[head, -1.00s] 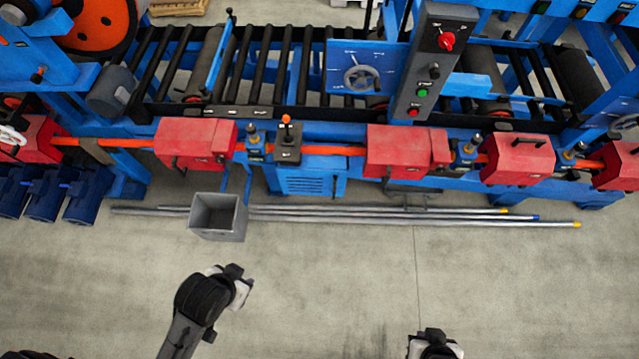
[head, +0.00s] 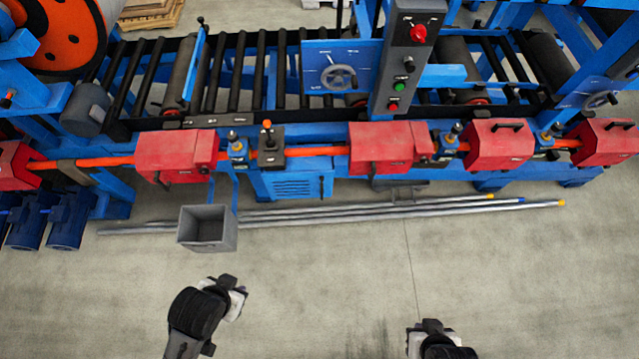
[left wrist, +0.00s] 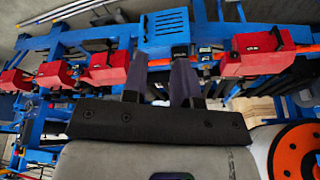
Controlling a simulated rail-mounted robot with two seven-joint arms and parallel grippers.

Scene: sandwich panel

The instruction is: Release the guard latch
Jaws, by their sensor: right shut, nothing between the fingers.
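Several red guard boxes sit along the blue machine's front, including a left one (head: 178,150), a middle one (head: 385,145) and two at right (head: 497,142) (head: 603,141). Small dark handles or latches show on them; I cannot tell which is the guard latch. My left gripper (head: 235,290) is over the floor, below the grey bin in the picture and apart from the guards. In the left wrist view its two dark fingers (left wrist: 160,82) stand apart with nothing seen between them. My right gripper (head: 430,328) is shut and empty at the bottom edge, away from the machine.
A grey open bin (head: 207,229) stands before the machine. Long metal rods (head: 330,218) lie along the floor beside it. A control post (head: 405,65) with a red knob and buttons rises above the rollers. The concrete floor (head: 320,290) between my grippers is clear.

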